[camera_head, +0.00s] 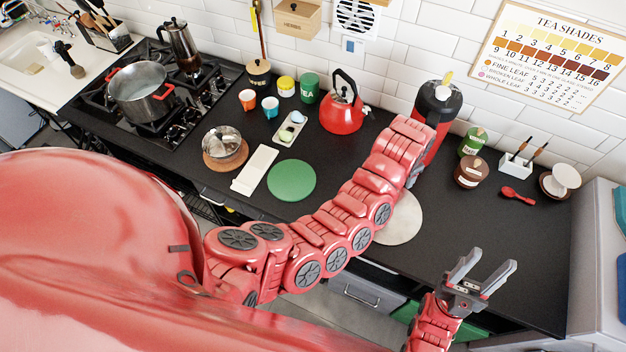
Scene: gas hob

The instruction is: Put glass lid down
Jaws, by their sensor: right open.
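A round, shiny, see-through piece with a metal rim (225,143), which looks like the glass lid, rests on a round cork mat (210,165) right of the hob. I cannot tell its exact shape at this size. The steel pot (140,92) with red handles stands uncovered on the hob. My left arm reaches across the counter, and its gripper (417,170) is mostly hidden behind its own wrist beside the red flask; its jaws cannot be made out. My right gripper (483,270) is open and empty over the counter's front right, far from the lid.
A red kettle (343,110) and red flask (437,125) stand along the back wall. A green round mat (291,181), white board (254,170) and pale round mat (403,222) lie in front. The right front counter is clear.

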